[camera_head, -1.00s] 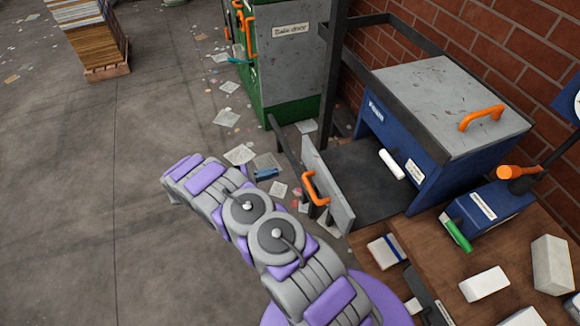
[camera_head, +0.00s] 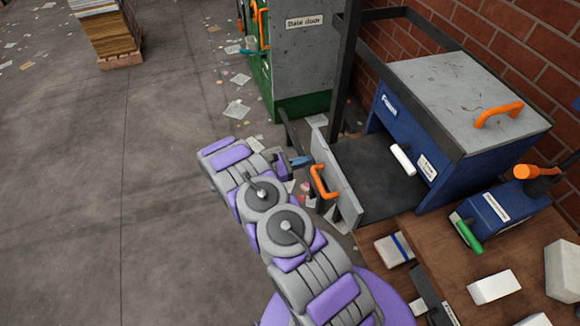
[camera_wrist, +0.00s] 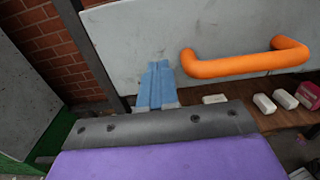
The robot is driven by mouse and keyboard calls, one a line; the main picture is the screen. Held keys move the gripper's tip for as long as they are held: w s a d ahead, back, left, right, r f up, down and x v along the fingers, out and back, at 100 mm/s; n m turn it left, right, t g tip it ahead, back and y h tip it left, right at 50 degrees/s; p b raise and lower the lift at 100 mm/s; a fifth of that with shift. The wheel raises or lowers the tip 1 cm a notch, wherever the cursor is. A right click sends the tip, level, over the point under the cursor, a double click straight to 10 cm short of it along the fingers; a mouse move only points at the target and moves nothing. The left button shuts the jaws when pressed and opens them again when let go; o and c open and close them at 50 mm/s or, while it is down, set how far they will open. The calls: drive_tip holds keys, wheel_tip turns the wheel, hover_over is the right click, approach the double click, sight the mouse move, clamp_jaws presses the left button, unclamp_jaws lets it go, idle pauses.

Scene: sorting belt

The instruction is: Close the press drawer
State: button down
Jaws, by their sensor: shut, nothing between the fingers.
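The press is a blue box (camera_head: 416,140) with a grey lid at the right of the head view. Its drawer (camera_head: 372,168) is pulled out to the left, with a dark flat floor. The grey drawer front (camera_head: 345,196) stands upright and carries an orange handle (camera_head: 318,180). My gripper (camera_head: 302,162) is shut and empty, close to the far end of the drawer front on its outer side. In the wrist view, its blue fingers (camera_wrist: 157,75) point at the grey panel (camera_wrist: 150,28), left of the orange handle (camera_wrist: 245,65). I cannot tell whether they touch it.
A wooden bench (camera_head: 440,248) holds white blocks (camera_head: 494,287) and a blue device (camera_head: 496,212) with a green handle. A dark post (camera_head: 347,70) and a green-grey cabinet (camera_head: 302,65) stand beyond the drawer. Open floor (camera_head: 150,190) lies to the left.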

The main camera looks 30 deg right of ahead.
sight(320, 157)
drive_tip(key=shift+x, duration=1.35)
drive_tip(key=shift+s+d+r, duration=0.1)
drive_tip(key=shift+s+d, duration=0.1)
drive_tip(key=shift+d, duration=0.3)
drive_tip(key=p+x, duration=0.2)
drive_tip(key=x, duration=1.9)
drive_tip(key=shift+s+d+f+p, duration=0.15)
drive_tip(key=shift+f+p, duration=0.05)
drive_tip(key=shift+p, duration=0.2)
drive_tip(key=shift+s+d, duration=0.1)
drive_tip(key=shift+d, duration=0.4)
drive_tip(key=shift+r, duration=0.2)
drive_tip(key=shift+d, duration=0.1)
drive_tip(key=shift+r, duration=0.1)
